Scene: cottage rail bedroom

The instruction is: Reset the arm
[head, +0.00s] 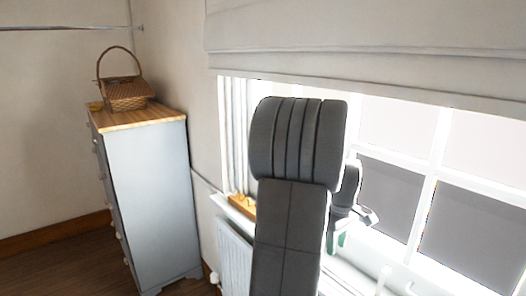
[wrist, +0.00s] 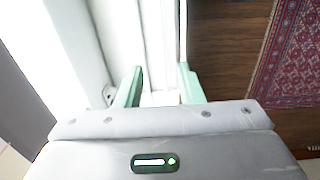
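My arm rises in front of the window in the head view, bent at a thick dark joint. My gripper (wrist: 158,82) shows in the wrist view with its two pale green fingers spread apart. No held object can be made out between the fingers; a white surface lies behind them. In the head view my gripper is mostly hidden behind my arm, with a bit of green showing near the window sill (head: 341,262).
A window (head: 440,150) with a raised fabric blind (head: 360,40) is close behind my arm. A white radiator (head: 235,255) stands below it. A grey chest of drawers (head: 150,200) holds a wicker basket (head: 125,94). A red patterned rug (wrist: 292,60) lies on the wooden floor (wrist: 228,45).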

